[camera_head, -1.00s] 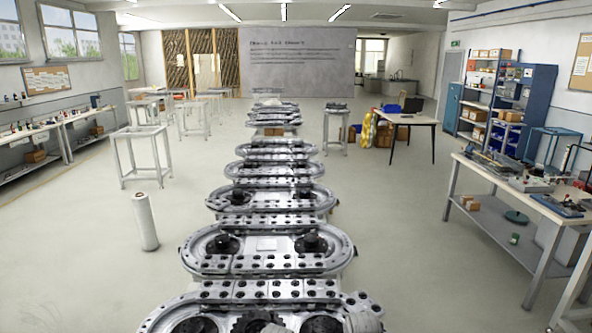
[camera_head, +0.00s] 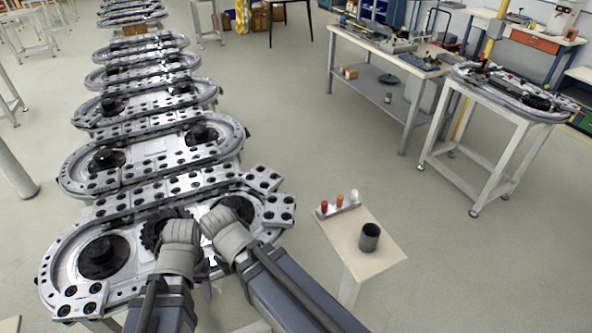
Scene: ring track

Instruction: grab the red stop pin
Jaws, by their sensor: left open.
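A red stop pin (camera_head: 324,207) stands at the left end of a small light rack (camera_head: 338,209) on a small side table. An orange-red pin (camera_head: 339,201) and a white pin (camera_head: 354,196) stand beside it in the same row. My left gripper (camera_head: 180,240) is low in the picture, over the nearest ring track (camera_head: 62,262), well to the left of the pins. It is open; its fingertips are hard to make out. My right arm (camera_head: 285,288) comes in beside it, also left of the pins, and its jaws do not show clearly.
The small side table (camera_head: 345,240) also carries a dark cup (camera_head: 369,237). Several oval ring tracks run away at the left. A workbench (camera_head: 360,42) and a white stand (camera_head: 495,110) with another track are at the right. The floor between is clear.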

